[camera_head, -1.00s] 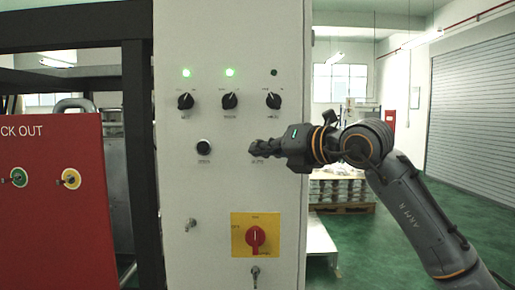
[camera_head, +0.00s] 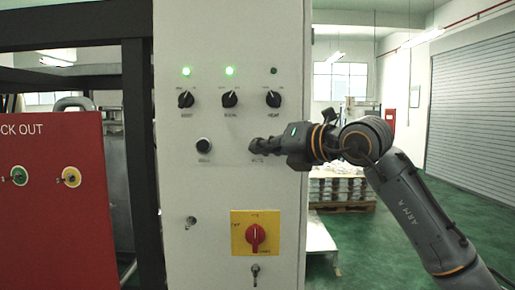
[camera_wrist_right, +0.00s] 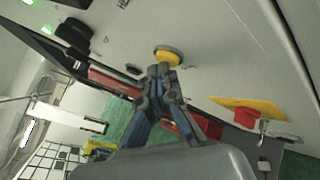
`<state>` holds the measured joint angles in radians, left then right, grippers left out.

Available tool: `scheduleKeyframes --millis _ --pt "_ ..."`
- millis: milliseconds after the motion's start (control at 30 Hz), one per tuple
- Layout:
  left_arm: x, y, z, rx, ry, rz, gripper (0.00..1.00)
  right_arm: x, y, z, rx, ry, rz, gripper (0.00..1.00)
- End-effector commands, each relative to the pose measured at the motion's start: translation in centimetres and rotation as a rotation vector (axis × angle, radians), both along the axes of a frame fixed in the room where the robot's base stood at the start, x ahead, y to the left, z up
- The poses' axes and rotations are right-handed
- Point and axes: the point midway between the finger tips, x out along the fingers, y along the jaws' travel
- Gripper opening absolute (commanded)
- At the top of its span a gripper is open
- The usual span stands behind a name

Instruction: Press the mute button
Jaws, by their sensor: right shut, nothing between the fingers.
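My right gripper (camera_head: 253,145) reaches in from the right in front of the grey control cabinet, its fingers shut with nothing between them. In the head view its tips cover the spot just above a small label, which is too blurred to read surely. The right wrist view shows a round yellow button (camera_wrist_right: 168,53) on the panel, right at the shut fingertips (camera_wrist_right: 162,72). The tips overlap the button's lower edge there; I cannot tell whether they touch it. The button is hidden behind the gripper in the head view. My left gripper is not in view.
A black button (camera_head: 203,145) sits left of the fingertips. Above are black selector knobs (camera_head: 230,99) and two lit green lamps (camera_head: 230,71). Below is a red rotary switch (camera_head: 255,236) on a yellow plate. A red lockout board (camera_head: 55,210) stands at left.

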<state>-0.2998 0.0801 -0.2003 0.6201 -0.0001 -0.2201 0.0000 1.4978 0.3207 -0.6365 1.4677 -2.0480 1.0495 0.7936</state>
Motion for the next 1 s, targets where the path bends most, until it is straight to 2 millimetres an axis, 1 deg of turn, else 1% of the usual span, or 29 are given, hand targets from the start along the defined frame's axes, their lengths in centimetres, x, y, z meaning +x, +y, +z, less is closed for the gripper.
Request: scheduleKeyframes --millis 33,200,500,600,667,800,1000 --pt "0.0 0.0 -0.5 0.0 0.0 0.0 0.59 -0.2 0.0 -0.2 -0.001 -0.002 0.0 0.0" --pt "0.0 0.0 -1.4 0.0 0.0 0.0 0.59 -1.1 0.0 -0.3 0.0 -0.001 0.0 0.0" --pt "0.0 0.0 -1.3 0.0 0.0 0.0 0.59 -1.3 0.0 -0.1 -0.001 0.0 -0.001 0.0" --pt "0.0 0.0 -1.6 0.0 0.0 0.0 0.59 -1.5 0.0 -0.2 -0.001 -0.001 0.0 0.0" --pt "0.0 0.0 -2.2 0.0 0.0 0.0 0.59 -2.0 0.0 -0.3 0.0 -0.002 0.0 0.0" --pt "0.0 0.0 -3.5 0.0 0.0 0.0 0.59 -3.4 0.0 -0.4 -0.001 -0.004 0.0 0.0" --pt "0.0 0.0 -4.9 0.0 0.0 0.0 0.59 -5.4 0.0 -0.4 -0.001 -0.004 0.0 0.0"
